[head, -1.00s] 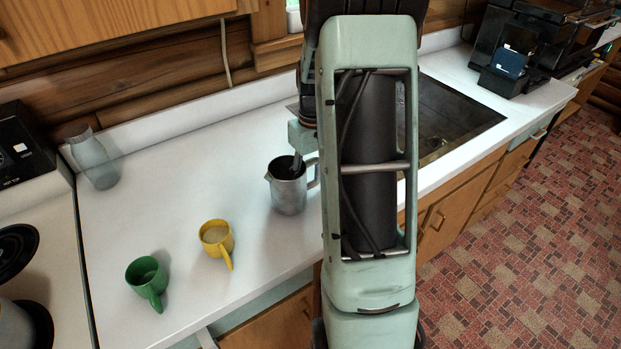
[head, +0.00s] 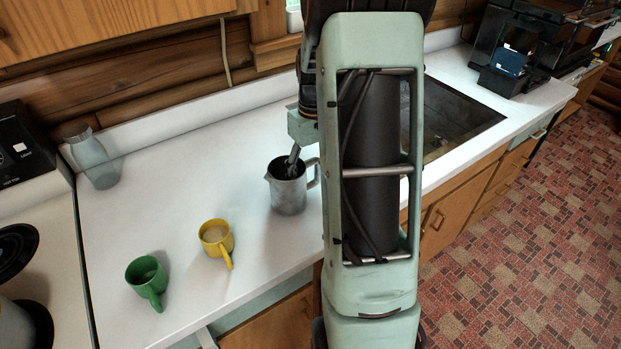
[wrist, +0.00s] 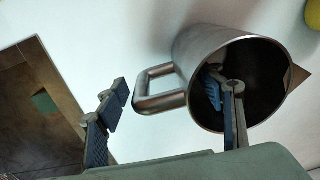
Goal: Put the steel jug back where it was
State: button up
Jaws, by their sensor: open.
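The steel jug (head: 289,190) stands upright on the white counter, beside the arm, with its handle to the right in the head view. In the wrist view the jug (wrist: 195,48) shows its open mouth, and its handle points left. My gripper (wrist: 163,95) is open around the handle side: one finger reaches into the jug's mouth and the other is outside, beyond the handle. The fingers look apart from the handle. In the head view my gripper (head: 293,160) is just above the jug's rim, and its outer finger is hard to make out.
A yellow mug (head: 214,238) and a green mug (head: 147,279) stand left of the jug near the front edge. A clear bottle (head: 92,160) stands at the back left. The sink (head: 455,115) is to the right. The white counter (head: 170,180) between is clear.

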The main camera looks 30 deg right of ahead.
notch_tip(320, 180, up, 10)
jog(key=shift+d, duration=0.15)
dwell(0.6)
